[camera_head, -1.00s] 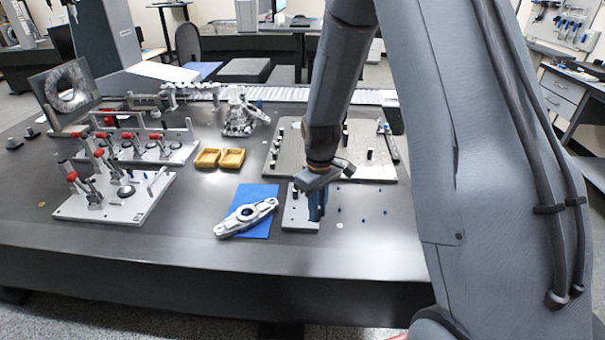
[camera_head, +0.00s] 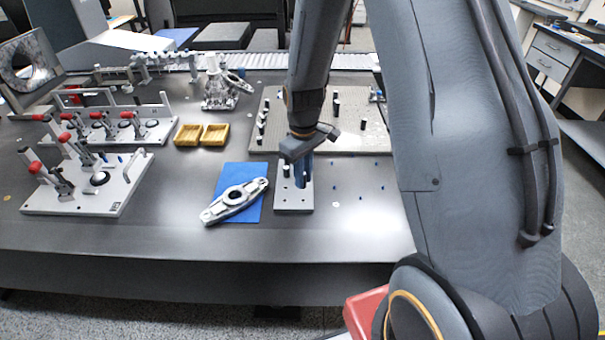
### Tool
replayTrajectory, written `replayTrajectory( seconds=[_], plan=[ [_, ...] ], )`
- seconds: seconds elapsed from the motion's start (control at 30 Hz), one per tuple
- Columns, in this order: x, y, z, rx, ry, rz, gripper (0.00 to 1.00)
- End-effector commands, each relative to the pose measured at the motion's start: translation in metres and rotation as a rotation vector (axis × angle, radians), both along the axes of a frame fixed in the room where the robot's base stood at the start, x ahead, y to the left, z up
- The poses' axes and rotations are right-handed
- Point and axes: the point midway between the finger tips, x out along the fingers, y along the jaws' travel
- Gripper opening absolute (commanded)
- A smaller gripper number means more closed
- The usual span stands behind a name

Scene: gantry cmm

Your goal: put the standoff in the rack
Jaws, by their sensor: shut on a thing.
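The rack (camera_head: 294,206) appears to be the small light-grey plate with holes near the table's front edge, right of the blue mat. My gripper (camera_head: 303,184) points down over the right half of this plate, its bluish fingers close to the surface. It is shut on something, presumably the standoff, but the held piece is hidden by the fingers. I cannot tell whether it touches the plate. A short dark peg (camera_head: 286,171) stands at the plate's back left, just left of my gripper.
A grey metal arm-shaped part (camera_head: 236,200) lies on the blue mat (camera_head: 245,173). Behind is a large plate (camera_head: 350,143) with dark pegs. Small blue pins (camera_head: 358,187) stand to the right. Two yellow trays (camera_head: 215,134) and clamp fixtures (camera_head: 85,190) lie left.

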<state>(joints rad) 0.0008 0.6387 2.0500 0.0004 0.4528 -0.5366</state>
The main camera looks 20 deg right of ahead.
Motion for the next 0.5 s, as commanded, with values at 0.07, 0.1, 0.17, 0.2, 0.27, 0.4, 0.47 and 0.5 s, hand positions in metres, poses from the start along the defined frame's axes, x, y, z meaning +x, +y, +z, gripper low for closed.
replayTrajectory(
  seconds=[0.07, 0.1, 0.17, 0.2, 0.27, 0.4, 0.47, 0.5],
  plan=[
    [0.0, 0.001, -0.007, 0.0, 0.0, 0.001, 0.0],
    [0.0, 0.001, -0.01, 0.0, 0.0, 0.001, 0.0],
    [0.0, 0.001, -0.013, 0.0, 0.0, 0.001, 0.0],
    [0.0, 0.001, -0.016, 0.0, 0.0, 0.001, 0.0],
    [0.0, 0.001, -0.02, 0.0, 0.0, 0.001, 0.0],
    [0.0, 0.001, -0.029, 0.0, 0.0, 0.001, 0.0],
    [0.0, 0.001, -0.032, 0.0, 0.0, 0.001, 0.0],
    [0.0, 0.001, -0.035, 0.0, 0.0, 0.001, 0.0]
  ],
)
